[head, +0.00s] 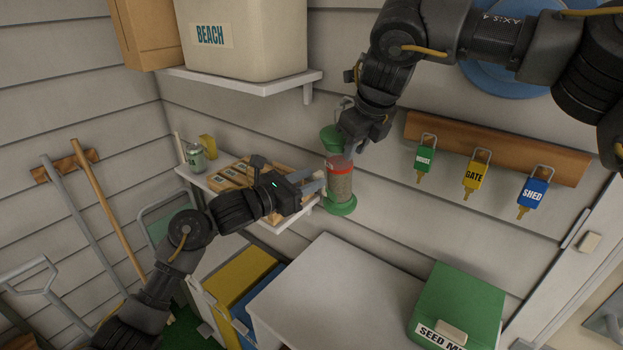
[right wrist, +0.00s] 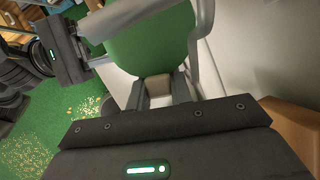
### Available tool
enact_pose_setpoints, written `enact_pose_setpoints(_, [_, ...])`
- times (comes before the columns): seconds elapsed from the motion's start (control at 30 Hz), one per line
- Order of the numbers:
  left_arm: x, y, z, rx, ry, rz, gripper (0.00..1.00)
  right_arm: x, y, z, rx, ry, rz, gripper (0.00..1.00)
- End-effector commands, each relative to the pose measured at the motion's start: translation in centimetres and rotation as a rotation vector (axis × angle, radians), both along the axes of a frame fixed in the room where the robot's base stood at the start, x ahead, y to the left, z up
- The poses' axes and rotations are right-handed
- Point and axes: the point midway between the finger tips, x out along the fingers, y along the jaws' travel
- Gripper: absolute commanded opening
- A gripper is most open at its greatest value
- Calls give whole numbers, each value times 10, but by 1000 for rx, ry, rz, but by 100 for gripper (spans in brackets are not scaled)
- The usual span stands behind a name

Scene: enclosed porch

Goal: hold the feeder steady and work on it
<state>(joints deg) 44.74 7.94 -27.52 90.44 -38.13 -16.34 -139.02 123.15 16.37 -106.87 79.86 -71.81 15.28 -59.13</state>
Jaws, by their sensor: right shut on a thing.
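The feeder (head: 341,184) is an upright clear tube of seed with a red band, a green base and a green lid (head: 330,139) that looks tilted up. In the right wrist view the lid (right wrist: 152,40) fills the top middle beside a grey wire hanger. My right gripper (head: 357,146) is at the feeder's top, its fingers (right wrist: 160,92) shut at the lid's edge; the exact grip spot is partly hidden. My left gripper (head: 318,186) reaches the tube's left side. Its fingers look apart, but I cannot tell whether they clamp the tube.
A small shelf (head: 222,180) with a tray of packets and a can is at left. A white cabinet top (head: 335,287) is below, with a green seed box (head: 457,303) at right. Seed-like specks lie on the green floor (right wrist: 72,118).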

Motion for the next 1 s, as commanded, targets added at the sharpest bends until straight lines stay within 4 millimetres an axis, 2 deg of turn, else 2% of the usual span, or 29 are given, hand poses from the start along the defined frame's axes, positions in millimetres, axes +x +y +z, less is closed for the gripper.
enact_pose_setpoints(0.13, [5, -8, 0, -1, 1, -1, 36, 0, 0, 0, 0, 0, 1, 0])
enact_pose_setpoints(0.43, [6, -9, 0, 1, -1, -1, 36, 0, 0, 0, 0, 0, 1, 0])
enact_pose_setpoints(0.7, [6, -9, 0, 0, 0, 0, 1, 0, 1, 0, 0, 0, 1, 0])
enact_pose_setpoints(1.0, [5, -10, 0, 1, 0, -1, 0, 0, 1, 0, 0, 0, 1, 0])
